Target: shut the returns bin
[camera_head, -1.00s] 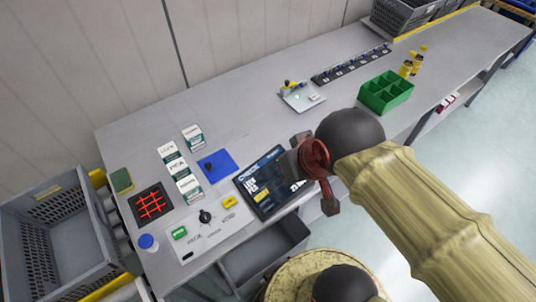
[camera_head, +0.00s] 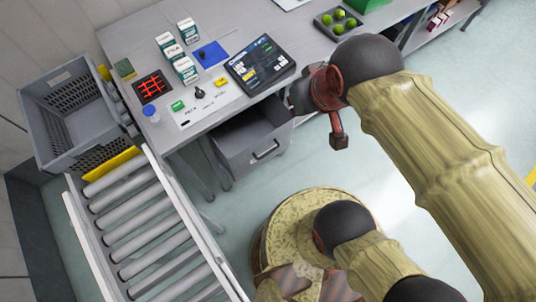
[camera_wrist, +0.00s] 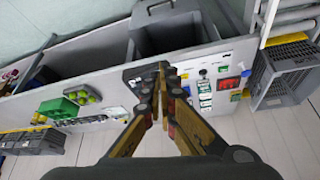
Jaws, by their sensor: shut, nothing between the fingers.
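The grey drawer-like bin (camera_head: 252,152), which I take as the returns bin, is pulled out from under the bench front. Its open top shows an empty-looking inside, and a handle sits on its front face. In the wrist view the bin (camera_wrist: 165,38) lies beyond my fingertips, its handle at the top edge. My gripper (camera_head: 338,141) hangs in front of the bench, right of the bin in the head view and apart from it. In the wrist view my gripper (camera_wrist: 163,70) has its fingers together with nothing between them.
The grey bench (camera_head: 130,47) carries a screen (camera_head: 262,62), small white boxes, a blue pad and a control panel. A grey crate (camera_head: 70,105) and roller conveyor (camera_head: 140,225) stand at left. A dark tray (camera_head: 338,20) holds green balls. Floor right of the bin is clear.

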